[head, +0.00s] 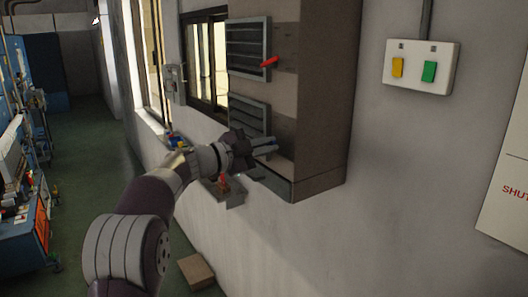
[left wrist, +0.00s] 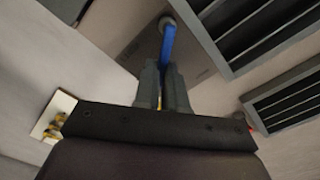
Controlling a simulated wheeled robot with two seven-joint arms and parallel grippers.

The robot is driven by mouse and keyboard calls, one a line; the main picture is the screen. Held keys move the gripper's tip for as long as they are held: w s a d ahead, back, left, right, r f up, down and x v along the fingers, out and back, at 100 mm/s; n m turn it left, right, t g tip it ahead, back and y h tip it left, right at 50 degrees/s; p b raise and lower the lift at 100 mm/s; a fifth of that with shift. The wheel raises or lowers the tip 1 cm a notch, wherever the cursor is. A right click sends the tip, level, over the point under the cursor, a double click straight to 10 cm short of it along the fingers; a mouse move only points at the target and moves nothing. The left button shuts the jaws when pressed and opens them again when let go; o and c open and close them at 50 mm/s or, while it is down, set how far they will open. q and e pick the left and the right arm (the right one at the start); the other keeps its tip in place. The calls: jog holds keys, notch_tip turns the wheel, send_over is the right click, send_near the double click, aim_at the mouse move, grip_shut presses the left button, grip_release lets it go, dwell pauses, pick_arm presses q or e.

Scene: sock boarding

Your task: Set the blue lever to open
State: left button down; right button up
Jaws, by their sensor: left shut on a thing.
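The blue lever (head: 266,142) is on the lower part of the brown-grey wall cabinet (head: 322,110), beside the lower louvred vent. It sticks out from the cabinet, and part of it is hidden by my left gripper (head: 258,153). In the left wrist view the blue lever (left wrist: 168,45) runs from a round grey mount (left wrist: 167,22) down between the two fingers of my left gripper (left wrist: 163,72), which are shut on its end. My right gripper is in no view.
A red lever (head: 269,62) is higher on the cabinet by the upper louvred vent (head: 247,50). A switch plate (head: 421,67) with yellow and green switches is on the wall at right. A cardboard box (head: 196,272) lies on the floor by the wall.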

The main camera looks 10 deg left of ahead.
pick_arm(q)
jog(key=shift+s+d+f+m+b, duration=0.15)
jog(key=shift+f+m+b, duration=0.15)
jog(key=shift+m+b, duration=0.5)
jog(key=shift+s+d+f+m+b, duration=0.1)
jog(key=shift+f+m+b, duration=0.2)
jog(key=shift+m+b, duration=0.45)
jog(key=shift+m, duration=0.25)
jog(key=c, duration=1.2)
grip_release()
jog(key=shift+s+a, duration=0.15)
jog(key=b+v, duration=0.5)
jog(key=v, duration=0.7)
jog(key=shift+s, duration=0.15)
